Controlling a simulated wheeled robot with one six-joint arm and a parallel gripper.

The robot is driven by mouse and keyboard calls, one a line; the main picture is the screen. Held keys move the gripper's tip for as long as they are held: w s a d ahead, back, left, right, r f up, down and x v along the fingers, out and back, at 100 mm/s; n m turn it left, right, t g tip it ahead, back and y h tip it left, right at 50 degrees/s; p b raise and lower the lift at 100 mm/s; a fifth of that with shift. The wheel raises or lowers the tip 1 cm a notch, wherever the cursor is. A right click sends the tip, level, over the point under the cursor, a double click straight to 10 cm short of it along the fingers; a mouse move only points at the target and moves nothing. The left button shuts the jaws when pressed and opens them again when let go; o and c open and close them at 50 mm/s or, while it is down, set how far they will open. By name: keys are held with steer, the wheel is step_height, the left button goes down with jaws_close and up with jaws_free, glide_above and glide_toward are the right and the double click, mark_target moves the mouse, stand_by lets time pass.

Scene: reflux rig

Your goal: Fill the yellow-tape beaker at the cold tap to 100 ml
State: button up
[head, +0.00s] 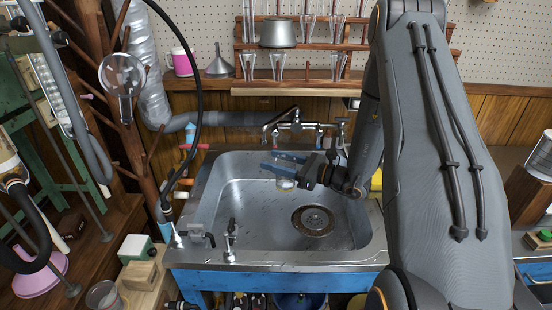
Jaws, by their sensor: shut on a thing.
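My gripper (274,162) reaches in from the right over the back part of the steel sink (232,205), its blue fingers pointing left. It is shut on a small clear glass vessel, probably the beaker (285,184), whose lower part shows just under the fingers. The fingers hide most of it. I cannot see yellow tape, a fill level or any water stream. The tap fitting (295,126) stands at the sink's back edge, just behind and above my gripper. I cannot tell which of its handles is cold.
The drain (313,220) lies in the basin floor, with clear room around it. Small fittings (230,240) stand on the sink's front left rim. A black hose (200,95) hangs at the left. A wooden glassware rack (290,88) is on the back wall.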

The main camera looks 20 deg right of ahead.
step_height(320, 180, down, 17)
steer(key=b, duration=1.1)
steer(key=w+a+b, duration=0.1)
steer(key=w, duration=0.2)
steer(key=w+a+b, duration=0.1)
steer(key=w+a, duration=0.1)
steer(key=w, duration=0.1)
steer(key=w+a+f+b, duration=0.1)
steer(key=w, duration=0.1)
steer(key=shift+w+a+b, duration=0.35)
steer(key=shift+w, duration=0.05)
steer(key=shift+f, duration=0.15)
steer(key=o, duration=1.3)
